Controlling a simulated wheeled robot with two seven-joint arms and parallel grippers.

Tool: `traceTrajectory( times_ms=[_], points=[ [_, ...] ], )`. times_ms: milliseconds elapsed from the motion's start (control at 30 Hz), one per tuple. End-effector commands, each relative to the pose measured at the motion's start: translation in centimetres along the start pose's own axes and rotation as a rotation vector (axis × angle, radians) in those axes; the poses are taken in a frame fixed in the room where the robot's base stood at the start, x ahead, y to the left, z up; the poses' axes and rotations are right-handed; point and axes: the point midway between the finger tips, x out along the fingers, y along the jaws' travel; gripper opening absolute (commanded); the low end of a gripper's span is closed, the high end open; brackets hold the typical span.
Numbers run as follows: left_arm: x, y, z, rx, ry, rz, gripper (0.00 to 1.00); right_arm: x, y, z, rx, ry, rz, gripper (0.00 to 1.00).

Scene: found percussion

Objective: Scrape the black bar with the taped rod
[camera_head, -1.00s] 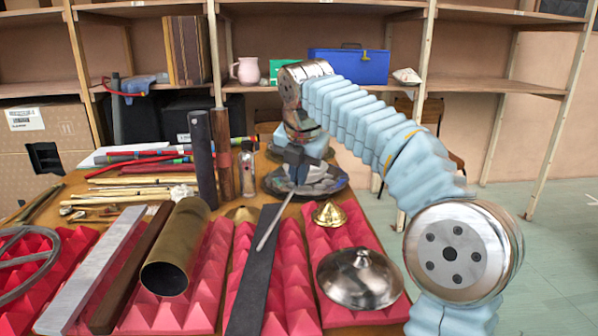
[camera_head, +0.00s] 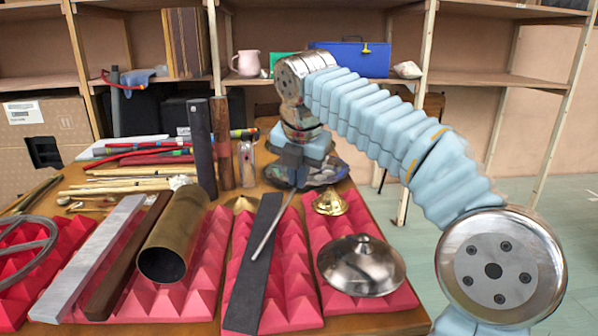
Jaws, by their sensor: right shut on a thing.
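The black bar (camera_head: 250,288) lies lengthwise on red pyramid foam near the table's middle. My right gripper (camera_head: 293,178) is shut on the rod (camera_head: 272,228) beyond the bar's far right side. The rod slants down toward the near left, and its thin grey end lies over the bar's face around mid-length. I cannot tell whether the end touches the bar. The gripper's fingers and the rod's held end are small and partly hidden, and no tape can be made out. My left gripper is not in view.
A brass tube (camera_head: 172,240), a brown bar (camera_head: 128,258) and a silver bar (camera_head: 85,262) lie left of the black bar. A steel lid-shaped disc (camera_head: 360,270) and a small brass bell (camera_head: 330,202) lie right. Two upright blocks (camera_head: 202,150) stand behind.

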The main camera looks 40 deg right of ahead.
Motion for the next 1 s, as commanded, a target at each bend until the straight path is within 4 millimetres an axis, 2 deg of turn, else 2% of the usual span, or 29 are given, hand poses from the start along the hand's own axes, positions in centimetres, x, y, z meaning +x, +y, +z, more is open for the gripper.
traceTrajectory(
  times_ms=[200, 267, 600, 833, 1000],
  points=[
    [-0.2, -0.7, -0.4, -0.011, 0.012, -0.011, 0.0, -0.2, -0.1, -0.5, -0.001, 0.0, -0.001, 0.0],
    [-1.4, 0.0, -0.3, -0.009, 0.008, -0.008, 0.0, -0.3, 0.3, 0.8, 0.001, 0.001, -0.002, 0.0],
    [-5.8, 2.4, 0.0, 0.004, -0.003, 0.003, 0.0, 2.2, 2.2, 6.3, 0.0, 0.002, -0.005, 0.0],
    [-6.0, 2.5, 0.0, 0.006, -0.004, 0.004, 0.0, 3.8, 2.9, 8.2, 0.0, 0.001, -0.001, 0.0],
    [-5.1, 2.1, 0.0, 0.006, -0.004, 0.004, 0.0, 3.5, 2.4, 6.9, -0.003, -0.001, 0.003, 0.0]
  ],
)
